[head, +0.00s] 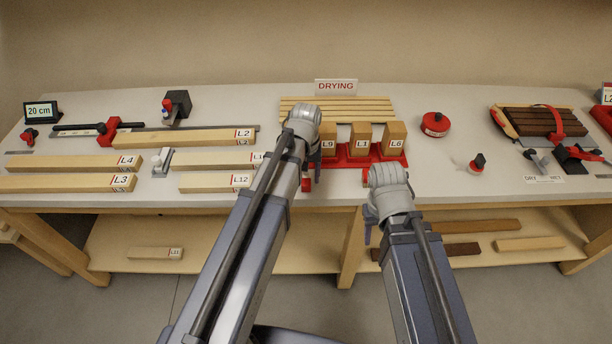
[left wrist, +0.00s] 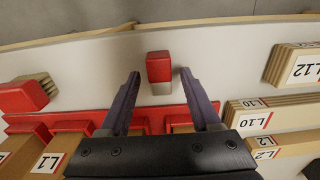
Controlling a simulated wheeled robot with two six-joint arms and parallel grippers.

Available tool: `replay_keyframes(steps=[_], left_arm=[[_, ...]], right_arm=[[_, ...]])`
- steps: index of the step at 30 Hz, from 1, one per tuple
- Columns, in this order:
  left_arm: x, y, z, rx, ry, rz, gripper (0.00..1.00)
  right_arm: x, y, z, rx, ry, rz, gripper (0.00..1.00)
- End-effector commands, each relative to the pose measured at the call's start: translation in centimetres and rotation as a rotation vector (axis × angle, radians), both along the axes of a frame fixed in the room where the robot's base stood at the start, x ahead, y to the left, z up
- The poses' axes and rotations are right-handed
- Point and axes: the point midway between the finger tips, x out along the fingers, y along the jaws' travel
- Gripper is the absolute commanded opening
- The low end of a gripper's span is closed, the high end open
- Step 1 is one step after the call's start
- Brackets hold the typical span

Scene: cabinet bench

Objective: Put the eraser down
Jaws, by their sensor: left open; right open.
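The eraser, a small red block with a pale grey end (left wrist: 159,68), lies on the white bench top near the front edge. It lies between and slightly beyond the tips of my left gripper (left wrist: 160,82), which is open, with a gap to each finger. In the head view its red part (head: 306,185) shows just below my left gripper (head: 313,168). My right gripper (head: 370,225) is open in front of the bench edge, mostly hidden by its own wrist.
A red rack (head: 345,162) with blocks L9, L1 and L6 stands behind the eraser. A red brush (left wrist: 24,95) lies beside it, left in the wrist view. Labelled wood strips L10 and L12 (head: 215,181) lie to the left in the head view.

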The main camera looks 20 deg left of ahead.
Motion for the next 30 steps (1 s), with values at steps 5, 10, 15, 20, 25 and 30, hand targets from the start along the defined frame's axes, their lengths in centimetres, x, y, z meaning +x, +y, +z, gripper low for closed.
replay_keyframes(steps=[5, 10, 15, 20, 25, 30], left_arm=[[0.0, 0.0, 0.7, 0.0, 0.0, 0.0, 0.64], [0.0, 0.0, 2.3, 0.0, 0.0, 0.0, 0.64], [0.0, 0.0, 4.7, 0.0, 0.0, 0.0, 0.64], [0.0, 0.0, 7.1, 0.0, 0.0, 0.0, 0.64], [0.0, 0.0, 9.7, 0.0, 0.0, 0.0, 0.64], [0.0, 0.0, 11.7, 0.0, 0.0, 0.0, 0.64]], right_arm=[[0.0, 0.0, 0.7, 0.0, 0.0, 0.0, 0.5], [0.0, 0.0, 2.3, 0.0, 0.0, 0.0, 0.5], [0.0, 0.0, 4.7, 0.0, 0.0, 0.0, 0.5], [0.0, 0.0, 7.1, 0.0, 0.0, 0.001, 0.5], [0.0, 0.0, 9.7, 0.0, 0.0, 0.002, 0.5], [0.0, 0.0, 11.7, 0.0, 0.0, 0.001, 0.5]])
